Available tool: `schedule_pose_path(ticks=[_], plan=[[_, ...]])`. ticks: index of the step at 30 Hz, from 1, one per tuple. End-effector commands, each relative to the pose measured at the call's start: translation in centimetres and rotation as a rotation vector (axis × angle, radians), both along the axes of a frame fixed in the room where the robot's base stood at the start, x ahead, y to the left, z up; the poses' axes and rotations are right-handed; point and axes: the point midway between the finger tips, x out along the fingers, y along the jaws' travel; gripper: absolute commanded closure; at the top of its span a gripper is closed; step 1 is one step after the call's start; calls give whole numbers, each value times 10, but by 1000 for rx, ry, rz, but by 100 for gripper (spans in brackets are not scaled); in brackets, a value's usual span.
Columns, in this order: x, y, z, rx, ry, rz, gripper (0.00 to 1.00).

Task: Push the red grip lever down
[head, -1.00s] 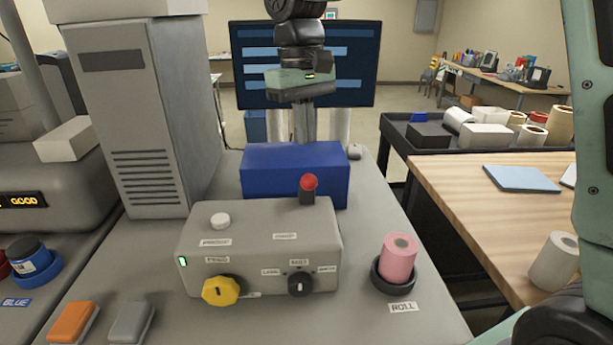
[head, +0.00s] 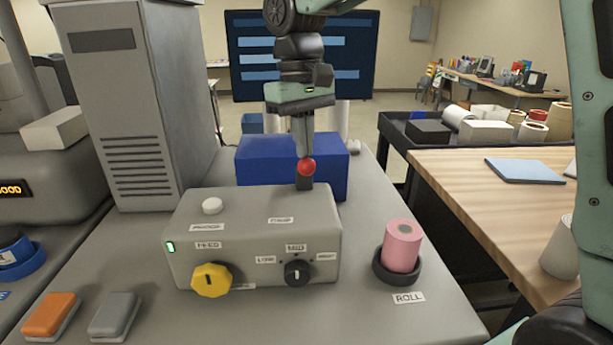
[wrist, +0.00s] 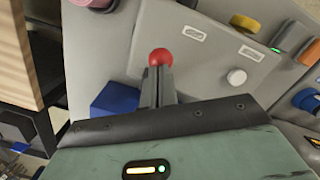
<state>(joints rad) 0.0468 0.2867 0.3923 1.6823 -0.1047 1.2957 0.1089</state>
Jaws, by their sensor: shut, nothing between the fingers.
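The red grip lever, a red ball (head: 306,167) on a dark stem, stands at the back right of the grey control box (head: 250,223). My gripper (head: 304,152) points down with its fingers together and empty, their tips right at the ball. In the head view the ball overlaps the fingertips. In the wrist view the red ball (wrist: 161,57) shows just beyond the fingertips (wrist: 159,72). I cannot tell whether they touch it. The lever's stem is largely hidden in the wrist view.
The box also carries a yellow knob (head: 211,279), a black selector (head: 298,273) and a white button (head: 212,205). A blue block (head: 262,160) stands behind it. A pink roll (head: 402,245) sits in a dark holder to the right. A tall grey cabinet (head: 145,120) stands at left.

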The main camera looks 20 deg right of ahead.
Motion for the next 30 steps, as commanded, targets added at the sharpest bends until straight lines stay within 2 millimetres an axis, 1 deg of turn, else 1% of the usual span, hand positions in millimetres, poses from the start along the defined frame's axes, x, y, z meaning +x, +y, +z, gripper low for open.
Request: schedule_pose_path(ticks=[1,11,14,17,25,26,30], plan=[[0,-1,-6,0,-1,-1,100],[0,-1,-5,0,-1,-1,100],[0,-1,-7,0,0,-1,100],[0,-1,-15,0,0,-1,100],[0,-1,-45,0,0,-1,100],[0,-1,-47,0,0,-1,100],[0,-1,-44,0,-1,-1,100]])
